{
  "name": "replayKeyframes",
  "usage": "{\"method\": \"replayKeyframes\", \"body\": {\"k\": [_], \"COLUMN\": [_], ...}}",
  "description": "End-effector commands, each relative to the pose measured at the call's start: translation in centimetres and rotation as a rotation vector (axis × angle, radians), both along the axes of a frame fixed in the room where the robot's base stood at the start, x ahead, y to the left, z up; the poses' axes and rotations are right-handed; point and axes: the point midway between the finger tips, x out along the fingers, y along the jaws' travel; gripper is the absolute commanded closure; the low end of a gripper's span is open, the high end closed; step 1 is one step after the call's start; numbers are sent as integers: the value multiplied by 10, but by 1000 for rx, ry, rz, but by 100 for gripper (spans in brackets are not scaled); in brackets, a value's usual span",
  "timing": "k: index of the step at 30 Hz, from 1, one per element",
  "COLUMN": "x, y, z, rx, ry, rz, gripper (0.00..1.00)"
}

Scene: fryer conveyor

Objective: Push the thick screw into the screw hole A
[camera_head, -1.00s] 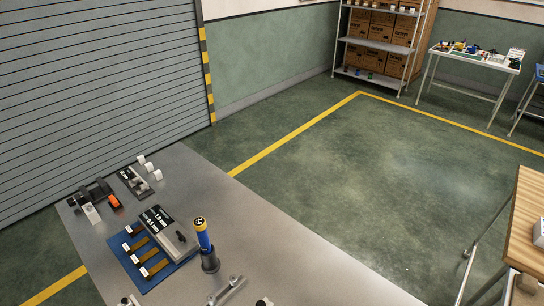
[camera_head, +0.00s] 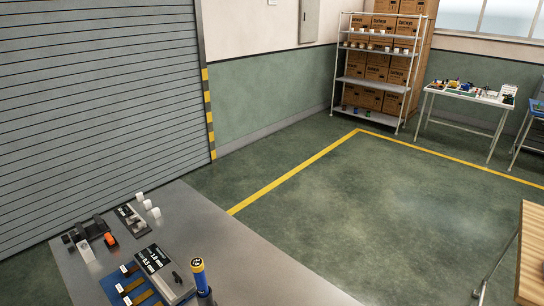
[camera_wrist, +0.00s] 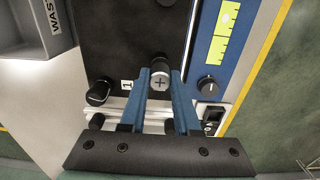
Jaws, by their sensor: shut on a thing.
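In the wrist view my gripper (camera_wrist: 160,74) has two blue fingers, shut on a dark round screw (camera_wrist: 160,83) with a pale cross-slot head. The head faces the camera, and its far end is hidden. The screw is over a black panel (camera_wrist: 118,40); I cannot tell whether it touches the panel. A dark cylindrical part shows just beyond the screw head. Screw hole A cannot be made out in either view. My gripper and the screw are not in the head view.
In the wrist view, a black knob (camera_wrist: 99,92) and a "1" label lie left of the fingers. Another knob (camera_wrist: 208,84), a yellow-green strip (camera_wrist: 222,32) and a grey bin (camera_wrist: 38,28) flank the panel. The head view shows a metal table (camera_head: 235,268) with a blue-and-yellow-handled tool (camera_head: 198,276).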

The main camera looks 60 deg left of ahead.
Motion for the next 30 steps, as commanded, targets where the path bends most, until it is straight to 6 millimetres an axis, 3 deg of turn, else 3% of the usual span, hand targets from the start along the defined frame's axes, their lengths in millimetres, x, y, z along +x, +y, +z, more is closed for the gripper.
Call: {"method": "replayKeyframes", "body": {"k": [11,12,18,30], "x": [0,0,0,0], "y": [0,0,0,0], "z": [-4,-4,-4,0], "rx": [0,0,0,0], "ry": [1,1,1,1], "rz": [0,0,0,0], "gripper": [100,68,35,35]}}
